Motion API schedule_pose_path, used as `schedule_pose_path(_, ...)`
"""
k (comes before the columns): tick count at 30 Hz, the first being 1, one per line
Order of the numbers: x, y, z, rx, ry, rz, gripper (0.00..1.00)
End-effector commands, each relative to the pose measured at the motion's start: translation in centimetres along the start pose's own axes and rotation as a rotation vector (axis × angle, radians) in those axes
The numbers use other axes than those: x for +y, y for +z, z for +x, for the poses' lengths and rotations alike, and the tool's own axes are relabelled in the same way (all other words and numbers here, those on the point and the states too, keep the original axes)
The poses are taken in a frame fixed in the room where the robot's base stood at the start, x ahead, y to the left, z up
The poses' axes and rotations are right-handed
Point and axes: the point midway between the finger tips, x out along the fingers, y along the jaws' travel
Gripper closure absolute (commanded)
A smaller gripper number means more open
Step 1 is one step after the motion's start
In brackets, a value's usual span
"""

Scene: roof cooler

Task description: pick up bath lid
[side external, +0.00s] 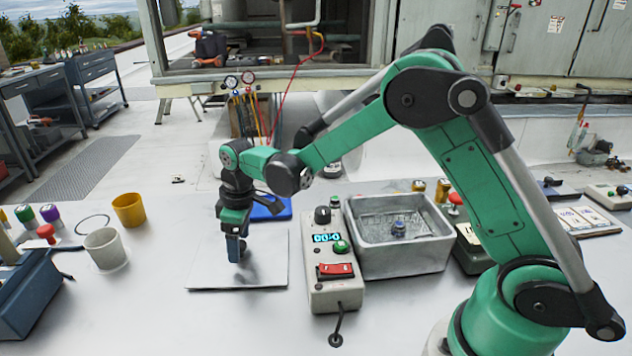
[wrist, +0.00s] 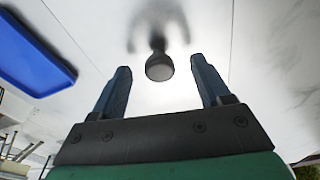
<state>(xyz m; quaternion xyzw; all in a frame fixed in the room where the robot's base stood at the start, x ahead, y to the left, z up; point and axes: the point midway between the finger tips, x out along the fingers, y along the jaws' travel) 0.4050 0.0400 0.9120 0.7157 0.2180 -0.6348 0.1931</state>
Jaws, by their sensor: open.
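The bath lid (side external: 265,270) is a flat, pale metal sheet lying on the worktop, left of the control box. A dark round knob (wrist: 160,68) stands up from its surface (wrist: 215,35) in the wrist view. My gripper (side external: 236,250) points down over the middle of the lid. In the wrist view my gripper (wrist: 160,85) is open, with its two blue fingers apart and the knob showing between and slightly beyond them. The fingers do not visibly touch the knob. In the side view the knob is mostly hidden by the fingers.
A blue tray (side external: 268,208) lies behind the lid. A yellow cup (side external: 129,210) and a pale cup (side external: 105,250) stand at the left.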

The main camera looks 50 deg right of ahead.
Motion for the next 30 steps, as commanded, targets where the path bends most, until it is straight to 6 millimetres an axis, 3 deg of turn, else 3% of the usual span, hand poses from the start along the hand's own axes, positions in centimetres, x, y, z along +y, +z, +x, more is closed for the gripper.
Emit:
schedule_pose_path(4,-0.01,0.02,1.15,0.0,0.0,0.0,0.3)
schedule_pose_path(12,-0.01,0.03,1.32,0.001,0.001,0.001,0.3)
schedule_pose_path(18,-0.01,0.03,1.3,0.001,0.001,0.001,0.87)
schedule_pose_path(20,-0.01,0.03,1.3,0.001,0.001,0.001,1.0)
schedule_pose_path(30,0.0,0.02,1.23,0.001,0.001,0.002,1.0)
